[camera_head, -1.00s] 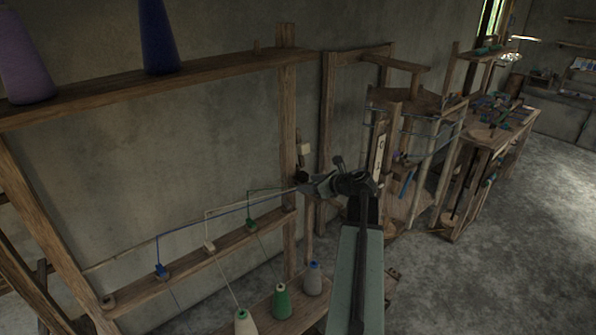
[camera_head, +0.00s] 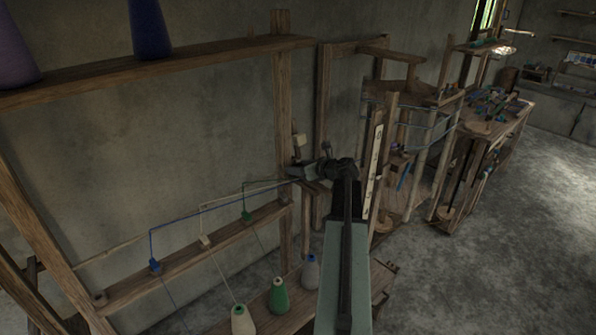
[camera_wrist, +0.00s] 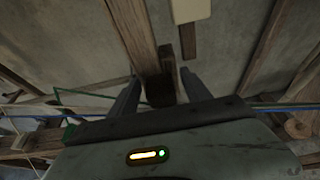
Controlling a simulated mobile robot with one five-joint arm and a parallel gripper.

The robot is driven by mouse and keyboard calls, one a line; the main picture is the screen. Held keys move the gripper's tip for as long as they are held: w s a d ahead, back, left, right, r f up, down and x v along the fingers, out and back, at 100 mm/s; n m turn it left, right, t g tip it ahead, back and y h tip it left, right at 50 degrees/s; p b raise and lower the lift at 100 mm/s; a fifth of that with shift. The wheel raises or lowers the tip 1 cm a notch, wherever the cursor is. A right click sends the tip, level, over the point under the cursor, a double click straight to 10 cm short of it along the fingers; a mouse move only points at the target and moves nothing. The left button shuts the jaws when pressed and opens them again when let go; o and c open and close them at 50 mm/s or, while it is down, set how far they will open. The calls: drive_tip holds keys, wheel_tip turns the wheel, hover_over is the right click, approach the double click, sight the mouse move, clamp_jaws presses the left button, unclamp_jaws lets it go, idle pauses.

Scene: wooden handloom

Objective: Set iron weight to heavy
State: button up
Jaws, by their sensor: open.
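My gripper (camera_head: 296,171) is at the upright wooden post (camera_head: 283,120) of the thread rack, just below a small pale block (camera_head: 299,142). In the wrist view my gripper (camera_wrist: 158,90) has its two fingers apart. A dark block-like wooden end (camera_wrist: 161,92) shows between them; I cannot tell whether they touch it. The pale block also shows at the top of the wrist view (camera_wrist: 191,9). I cannot make out for certain an iron weight or a setting marked heavy.
Blue, white and green threads run from a lower rail (camera_head: 190,252) toward the post, close to my gripper. Cones (camera_head: 279,296) stand on a low shelf. A wooden frame (camera_head: 322,110) and a cluttered bench (camera_head: 490,115) stand to the right. Grey floor (camera_head: 500,250) is clear.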

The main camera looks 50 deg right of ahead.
clamp_jaws()
idle(1.3)
